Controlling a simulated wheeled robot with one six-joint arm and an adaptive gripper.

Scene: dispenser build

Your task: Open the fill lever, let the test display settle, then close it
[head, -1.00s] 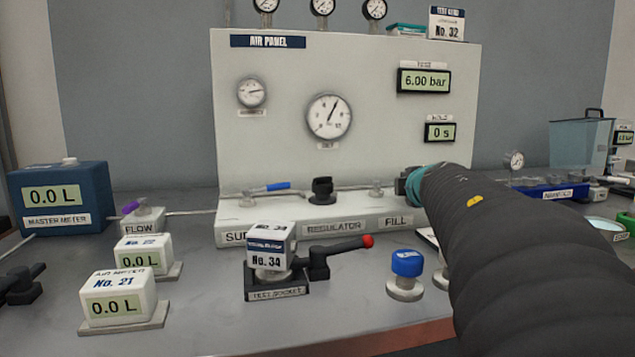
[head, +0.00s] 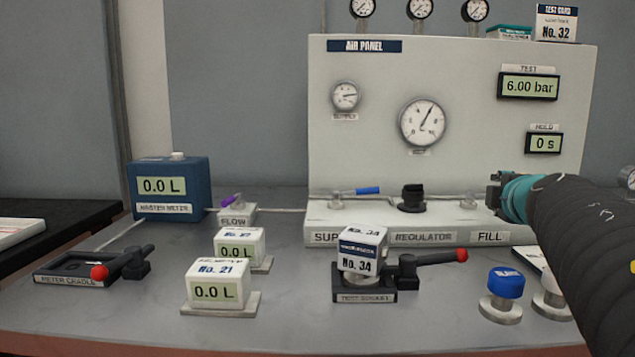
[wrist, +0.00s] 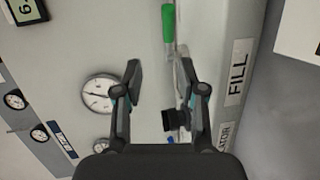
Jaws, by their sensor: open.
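The fill lever's green handle (wrist: 168,22) shows in the wrist view, just beyond my fingertips and nearer the right finger; I see no contact. It points along the panel's foot. In the head view my gripper (head: 494,192) is at the panel's right foot above the FILL label (head: 490,237) and hides the green handle. My gripper (wrist: 159,68) is open, with nothing held between the fingers in the wrist view. The test display (head: 529,87) reads 6.00 bar. The hold display (head: 544,143) reads 0 s.
The black regulator knob (head: 412,198) and blue supply lever (head: 367,190) are left of my gripper. The test socket (head: 365,297) holds block No. 34 (head: 358,262), beside a red-tipped lever (head: 440,257). A blue-capped part (head: 505,284) stands in front.

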